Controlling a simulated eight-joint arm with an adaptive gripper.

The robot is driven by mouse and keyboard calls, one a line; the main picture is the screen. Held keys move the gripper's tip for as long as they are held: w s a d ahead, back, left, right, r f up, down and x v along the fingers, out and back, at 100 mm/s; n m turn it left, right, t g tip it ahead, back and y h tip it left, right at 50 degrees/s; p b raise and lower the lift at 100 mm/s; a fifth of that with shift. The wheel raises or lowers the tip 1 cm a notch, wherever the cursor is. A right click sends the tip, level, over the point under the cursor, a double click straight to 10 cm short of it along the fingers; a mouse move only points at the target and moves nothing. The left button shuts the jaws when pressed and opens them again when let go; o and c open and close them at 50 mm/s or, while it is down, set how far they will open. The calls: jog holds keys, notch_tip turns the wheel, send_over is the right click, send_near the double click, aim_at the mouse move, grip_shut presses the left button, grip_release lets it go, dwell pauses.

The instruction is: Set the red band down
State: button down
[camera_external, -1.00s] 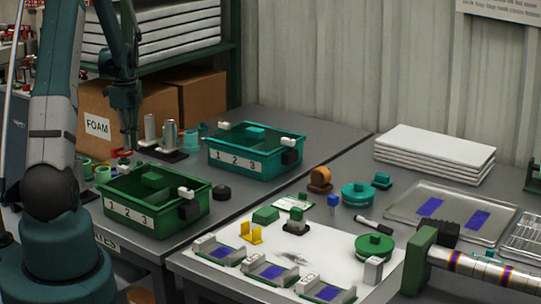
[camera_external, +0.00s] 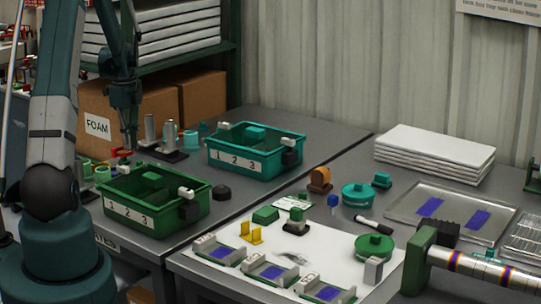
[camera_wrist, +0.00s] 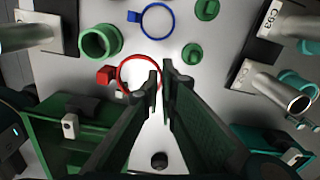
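The red band (camera_wrist: 121,67) is a thin ring with a small red block on its left side, seen in the wrist view above or on the pale surface. In the external view it is a small red spot (camera_external: 122,153) behind the green bin. My gripper (camera_wrist: 160,76) points down with its fingertips close together at the band's right edge; a narrow gap shows between them. The left finger covers part of the band. I cannot tell whether the fingers press on it or whether the band touches the surface. In the external view my gripper (camera_external: 128,150) is low beside the red spot.
A blue band (camera_wrist: 157,35) and green round parts (camera_wrist: 100,42) lie around the red one. Metal cylinders on dark bases (camera_wrist: 280,92) stand at both sides. A green bin (camera_external: 157,222) and a teal bin (camera_external: 254,171) are nearby. Bare pale surface lies between.

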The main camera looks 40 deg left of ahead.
jog(key=shift+r, duration=0.15)
jog(key=shift+r, duration=0.6)
jog(key=r, duration=0.4)
jog(key=shift+w+d+r, duration=0.1)
jog(key=shift+d, duration=0.1)
jog(key=w+d+m, duration=0.3)
jog(key=w+d, duration=0.1)
jog(key=d, duration=0.9)
jog(key=w+d+m, duration=0.3)
jog(key=w+d, duration=0.1)
jog(key=d, duration=0.9)
jog(key=w+d+m, duration=0.3)
jog(key=d, duration=1)
jog(key=s+d+m, duration=0.3)
jog(key=s+d, duration=0.1)
jog(key=d, duration=1)
jog(key=s+d+m, duration=0.3)
jog(key=d, duration=1)
jog(key=s+d+m, duration=0.3)
jog(key=s+d, duration=0.1)
jog(key=d, duration=1)
jog(key=shift+s+f+b, duration=0.1)
jog(key=shift+f+b, duration=0.2)
jog(key=shift+f, duration=2.3)
